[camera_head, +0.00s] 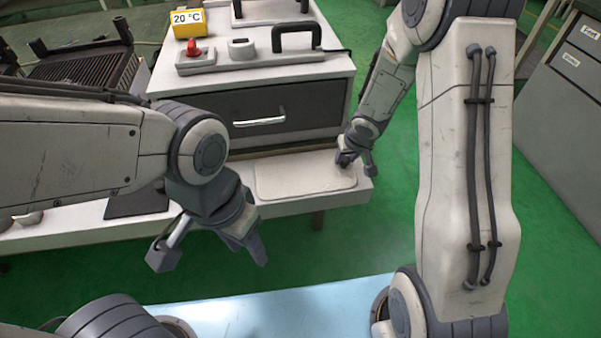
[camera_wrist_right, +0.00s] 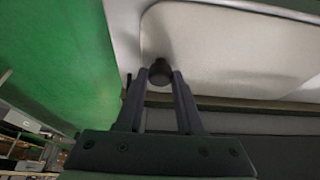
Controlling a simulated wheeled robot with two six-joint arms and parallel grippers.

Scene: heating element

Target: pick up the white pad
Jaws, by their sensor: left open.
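The white pad (camera_head: 303,175) is a thin flat plate with rounded corners, lying on the pale bench top in front of a drawer unit. It also shows in the right wrist view (camera_wrist_right: 230,45). My right gripper (camera_head: 356,163) is low at the pad's right end. In the right wrist view its two fingers (camera_wrist_right: 160,75) stand either side of a small dark round knob (camera_wrist_right: 160,69) at the pad's edge. I cannot tell whether they press on it. My left gripper (camera_head: 208,255) is open and empty, in front of the bench and left of the pad.
The drawer unit (camera_head: 290,115) with a metal handle stands directly behind the pad. On it are a grey device with a black handle (camera_head: 296,36) and a yellow 20 °C display (camera_head: 188,23). A dark mat (camera_head: 138,204) lies left on the bench. Grey cabinets (camera_head: 560,110) stand at right.

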